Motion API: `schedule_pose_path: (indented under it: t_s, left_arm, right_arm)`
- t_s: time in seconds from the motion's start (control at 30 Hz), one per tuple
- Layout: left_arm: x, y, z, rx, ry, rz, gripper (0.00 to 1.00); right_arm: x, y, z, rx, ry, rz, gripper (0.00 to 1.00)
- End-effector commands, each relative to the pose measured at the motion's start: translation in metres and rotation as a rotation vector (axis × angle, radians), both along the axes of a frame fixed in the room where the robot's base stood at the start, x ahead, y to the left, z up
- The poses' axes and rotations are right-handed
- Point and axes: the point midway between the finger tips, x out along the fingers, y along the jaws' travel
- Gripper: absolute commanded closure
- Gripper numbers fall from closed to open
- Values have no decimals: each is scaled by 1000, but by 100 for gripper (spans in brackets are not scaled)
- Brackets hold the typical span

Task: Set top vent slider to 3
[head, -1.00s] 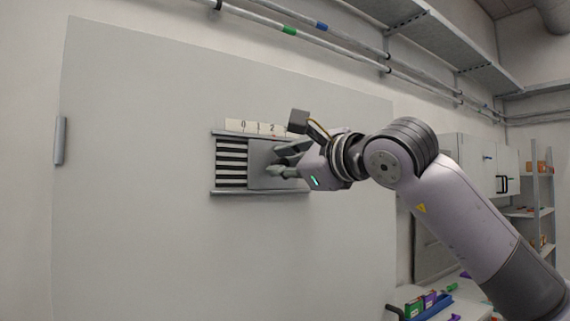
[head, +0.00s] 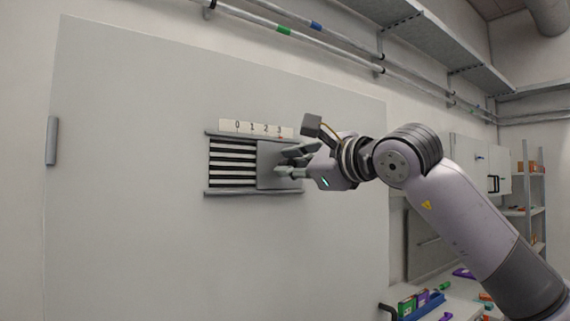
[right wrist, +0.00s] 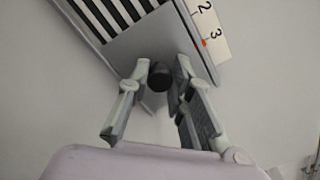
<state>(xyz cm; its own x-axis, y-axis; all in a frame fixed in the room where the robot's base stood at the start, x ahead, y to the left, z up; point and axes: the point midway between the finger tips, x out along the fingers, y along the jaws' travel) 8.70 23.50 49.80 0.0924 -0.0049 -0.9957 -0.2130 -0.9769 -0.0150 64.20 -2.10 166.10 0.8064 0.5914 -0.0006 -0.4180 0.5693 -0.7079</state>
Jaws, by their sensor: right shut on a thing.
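The top vent (head: 231,163) is on the light grey panel, with dark slots open on its left side. Its flat grey slider plate (head: 273,166) covers the right side. A white scale (head: 256,128) above it reads 0, 1, 2, 3, and a small red mark shows at the 3. The scale and red mark also show in the right wrist view (right wrist: 208,32). My right gripper (head: 284,162) is at the plate's right part. In the right wrist view its fingers (right wrist: 160,80) are closed around the slider's dark round knob (right wrist: 161,74). My left gripper is not in view.
The panel (head: 130,220) is flat and clear around the vent, with a grey handle (head: 51,141) at its left edge. Pipes (head: 285,30) run above. A bench with a blue tray (head: 425,305) and small coloured boxes is at the lower right.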

Motion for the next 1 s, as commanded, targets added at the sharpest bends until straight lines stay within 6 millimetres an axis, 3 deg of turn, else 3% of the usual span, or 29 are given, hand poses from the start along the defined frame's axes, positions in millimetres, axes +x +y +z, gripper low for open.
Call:
schedule_pose_path:
  t_s: [0.07,0.1,0.4,0.77,1.0]
  left_arm:
    - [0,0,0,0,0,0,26]
    - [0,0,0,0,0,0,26]
    - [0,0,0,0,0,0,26]
    - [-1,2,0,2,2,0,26]
    - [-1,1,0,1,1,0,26]
  right_arm:
    - [2,-3,1,2,-1,-8,100]
    - [2,-4,1,2,-1,-8,79]
    - [1,-3,1,1,0,-6,60]
    - [-3,-5,1,1,-1,-6,60]
    - [-35,-30,1,0,-4,-8,60]
